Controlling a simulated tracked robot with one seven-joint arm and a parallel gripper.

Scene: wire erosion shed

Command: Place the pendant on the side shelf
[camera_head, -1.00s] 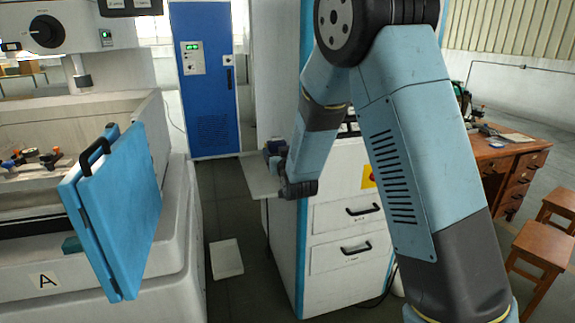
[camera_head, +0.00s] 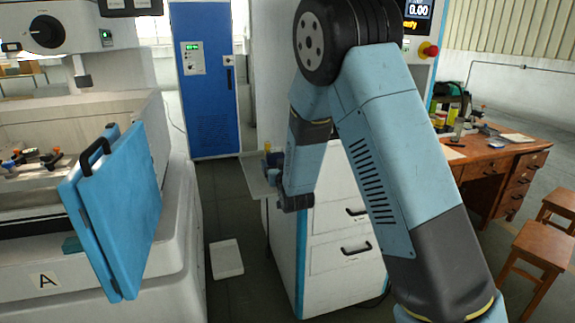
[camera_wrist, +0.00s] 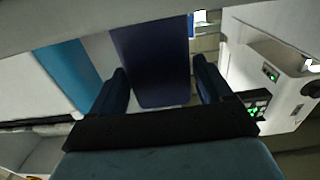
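The pendant (camera_wrist: 152,65) shows in the wrist view as a dark navy block with rounded corners, between the two fingers. My gripper (camera_wrist: 163,88) is shut on it, one finger along each side. In the head view my gripper (camera_head: 274,165) is small and over the side shelf (camera_head: 254,178), a pale plate on the left side of the white cabinet. The pendant is hard to make out there. I cannot tell whether it touches the shelf. A small yellow thing (camera_head: 267,146) shows just above my gripper.
A white machine marked A with an open blue door (camera_head: 115,215) stands at left. A blue cabinet (camera_head: 207,80) is behind. The white drawer cabinet (camera_head: 335,235) bears the shelf. A wooden desk (camera_head: 495,165) and stools are at right. A pale plate (camera_head: 226,258) lies on the floor.

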